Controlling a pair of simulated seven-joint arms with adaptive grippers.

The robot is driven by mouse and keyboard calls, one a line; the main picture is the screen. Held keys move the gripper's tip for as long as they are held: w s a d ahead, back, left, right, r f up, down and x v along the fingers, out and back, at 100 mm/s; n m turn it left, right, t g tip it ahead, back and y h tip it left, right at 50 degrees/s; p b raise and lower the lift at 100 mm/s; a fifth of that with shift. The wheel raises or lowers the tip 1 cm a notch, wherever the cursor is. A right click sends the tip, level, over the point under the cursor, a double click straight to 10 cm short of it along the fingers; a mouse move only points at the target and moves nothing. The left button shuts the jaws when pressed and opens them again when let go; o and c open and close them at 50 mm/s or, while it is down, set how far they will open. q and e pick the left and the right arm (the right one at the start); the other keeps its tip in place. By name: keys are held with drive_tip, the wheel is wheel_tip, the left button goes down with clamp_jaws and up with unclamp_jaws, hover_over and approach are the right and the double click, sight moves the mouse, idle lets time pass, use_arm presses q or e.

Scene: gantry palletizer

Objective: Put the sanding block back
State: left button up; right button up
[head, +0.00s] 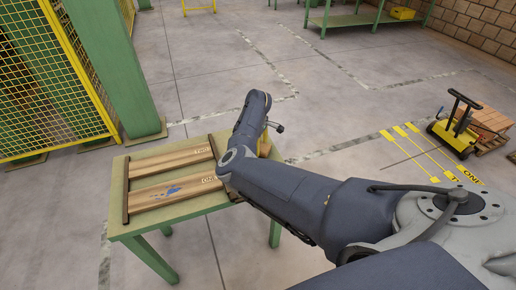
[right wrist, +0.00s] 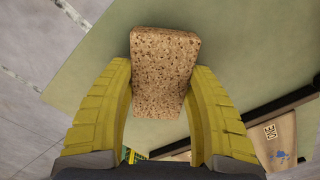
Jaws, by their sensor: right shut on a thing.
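A brown, speckled sanding block (right wrist: 163,72) sits between the two yellow fingers of my right gripper (right wrist: 160,95) in the right wrist view. The fingers are shut on its sides. The block is over the pale green table top (right wrist: 85,75); I cannot tell whether it touches it. In the head view, my right gripper (head: 265,142) is at the right end of the green table (head: 147,247), mostly hidden behind my arm. My left gripper is not in view.
Two wooden boards with dark end rails lie on the table, the back one (head: 165,161) and the front one (head: 165,193), which has a blue patch. A yellow mesh fence (head: 45,90) and green post (head: 118,65) stand behind. A yellow pallet truck (head: 455,130) stands right.

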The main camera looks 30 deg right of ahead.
drive_tip(key=shift+f, duration=0.45)
drive_tip(key=shift+f, duration=0.15)
drive_tip(key=o, duration=1.2)
wheel_tip(320, 180, up, 12)
drive_tip(key=shift+r, duration=0.2)
